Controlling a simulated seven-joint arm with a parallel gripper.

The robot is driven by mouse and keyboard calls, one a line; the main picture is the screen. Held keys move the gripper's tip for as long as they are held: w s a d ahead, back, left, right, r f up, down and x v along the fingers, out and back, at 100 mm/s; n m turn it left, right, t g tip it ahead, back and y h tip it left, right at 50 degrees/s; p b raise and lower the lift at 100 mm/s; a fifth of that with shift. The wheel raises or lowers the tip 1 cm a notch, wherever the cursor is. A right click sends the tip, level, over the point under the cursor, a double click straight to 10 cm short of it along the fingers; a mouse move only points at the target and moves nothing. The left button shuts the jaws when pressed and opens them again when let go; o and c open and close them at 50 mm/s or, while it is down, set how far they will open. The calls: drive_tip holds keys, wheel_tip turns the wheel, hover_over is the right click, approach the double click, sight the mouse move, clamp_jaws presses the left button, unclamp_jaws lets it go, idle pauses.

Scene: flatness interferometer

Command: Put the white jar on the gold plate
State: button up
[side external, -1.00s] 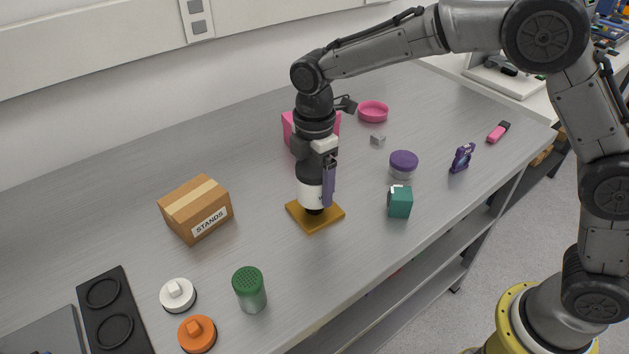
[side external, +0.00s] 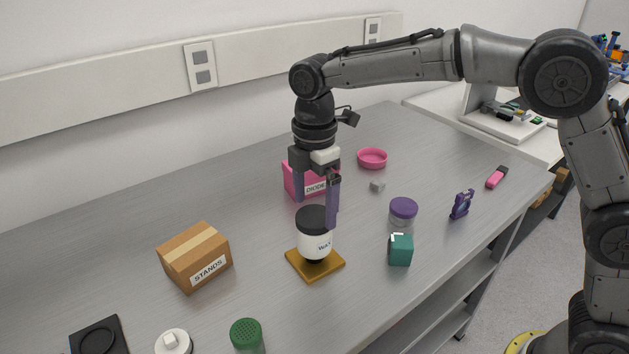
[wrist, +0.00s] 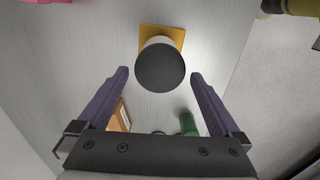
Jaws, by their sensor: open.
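The white jar (side external: 315,243), with a black lid and a partly visible label, stands upright on the gold plate (side external: 330,268). Its lower end looks dark in the side view. In the wrist view, its dark lid (wrist: 160,66) covers most of the jar, and one part of the gold plate (wrist: 177,38) shows behind it. My gripper (side external: 315,213) is open, pointing down just above the jar, with its purple fingers spread. In the wrist view, gaps show between the lid and both fingers, and nothing is held.
A cardboard box (side external: 196,258) stands left of the plate, and a teal block (side external: 400,250) stands to its right. A purple-lidded jar (side external: 403,213) and a pink bin (side external: 297,181) are farther back. A green-topped shaker (side external: 247,337) is at the front. Bare bench surrounds the plate.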

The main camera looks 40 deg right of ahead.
wheel_tip(320, 180, up, 5)
drive_tip(key=shift+f, duration=0.15)
drive_tip(key=shift+s+d+r, duration=0.2)
drive_tip(key=shift+d+r, duration=0.05)
drive_tip(key=shift+r, duration=0.05)
drive_tip(key=s+d+r+m+t, duration=0.2)
drive_tip(key=s+d+m, duration=0.45)
drive_tip(key=s, duration=0.25)
drive_tip(key=s+d+r+m+t, duration=0.2)
drive_tip(key=s+d+m, duration=0.4)
drive_tip(key=s+d, duration=0.3)
drive_tip(key=s+d+f+m+t, duration=0.1)
drive_tip(key=s+f+m, duration=0.4)
drive_tip(key=s, duration=0.4)
drive_tip(key=shift+d+f+t, duration=0.15)
drive_tip(key=shift+f+t, duration=0.15)
drive_tip(key=shift+f, duration=0.1)
